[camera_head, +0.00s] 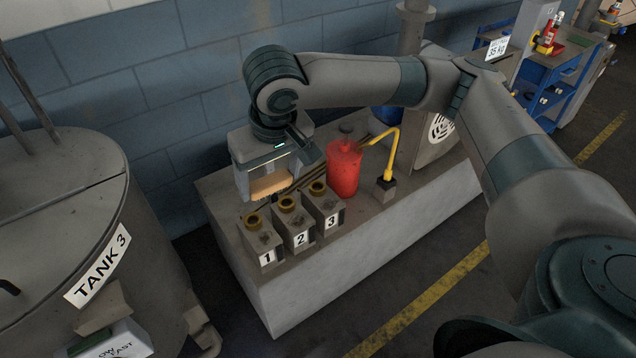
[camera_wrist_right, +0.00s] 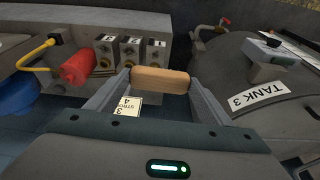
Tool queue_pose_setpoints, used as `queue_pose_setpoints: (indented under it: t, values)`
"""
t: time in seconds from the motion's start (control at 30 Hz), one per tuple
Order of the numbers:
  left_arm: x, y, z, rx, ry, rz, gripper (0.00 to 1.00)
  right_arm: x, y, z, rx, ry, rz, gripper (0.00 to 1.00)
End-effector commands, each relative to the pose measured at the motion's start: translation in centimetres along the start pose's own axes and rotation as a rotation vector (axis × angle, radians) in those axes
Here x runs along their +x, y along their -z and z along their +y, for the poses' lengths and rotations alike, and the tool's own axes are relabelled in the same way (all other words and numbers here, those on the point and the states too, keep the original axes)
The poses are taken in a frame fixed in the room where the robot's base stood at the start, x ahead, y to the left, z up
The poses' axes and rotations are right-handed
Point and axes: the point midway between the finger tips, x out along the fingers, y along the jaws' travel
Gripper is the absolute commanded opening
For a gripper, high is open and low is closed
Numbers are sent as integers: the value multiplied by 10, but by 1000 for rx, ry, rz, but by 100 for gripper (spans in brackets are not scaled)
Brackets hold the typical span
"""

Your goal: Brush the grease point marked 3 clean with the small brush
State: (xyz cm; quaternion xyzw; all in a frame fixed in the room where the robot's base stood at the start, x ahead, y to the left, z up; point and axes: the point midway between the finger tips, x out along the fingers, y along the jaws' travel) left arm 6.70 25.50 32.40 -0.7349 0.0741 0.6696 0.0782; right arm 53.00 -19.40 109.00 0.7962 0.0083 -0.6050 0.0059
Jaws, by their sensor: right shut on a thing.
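Grease point 3 (camera_head: 326,212) is a grey block with a brass fitting on top, at the right end of a row with point 2 (camera_head: 296,228) and point 1 (camera_head: 262,246). In the right wrist view, block 3 (camera_wrist_right: 105,52) is the left one of the row. My right gripper (camera_head: 270,185) is up behind the blocks, left of point 3 and apart from it. It is shut on a tan, wood-coloured piece (camera_wrist_right: 160,80), seemingly the small brush; its bristles are not clearly visible. My left gripper is not in view.
The blocks stand on a concrete plinth (camera_head: 370,235). A red cylinder (camera_head: 343,168) and a yellow bent pipe (camera_head: 390,150) stand right of point 3. Tank 3 (camera_head: 60,220) is at the left. A blue brick wall (camera_head: 150,90) is behind.

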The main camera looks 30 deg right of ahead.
Motion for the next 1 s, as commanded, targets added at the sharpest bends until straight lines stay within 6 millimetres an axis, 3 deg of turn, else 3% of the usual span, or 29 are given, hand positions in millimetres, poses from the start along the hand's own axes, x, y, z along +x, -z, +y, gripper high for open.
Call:
queue_pose_setpoints:
  t: [0.33,0.57,0.67,0.8,1.0]
  values:
    - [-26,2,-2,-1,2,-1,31,-2,112,-18,-48,18,-6,56]
    - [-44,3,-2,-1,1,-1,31,16,187,4,-50,19,-8,56]
    - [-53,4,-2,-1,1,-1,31,35,212,25,-41,16,-11,56]
    - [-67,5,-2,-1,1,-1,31,78,233,68,-19,10,-15,56]
    - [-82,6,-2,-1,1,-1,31,155,221,130,0,4,-13,56]
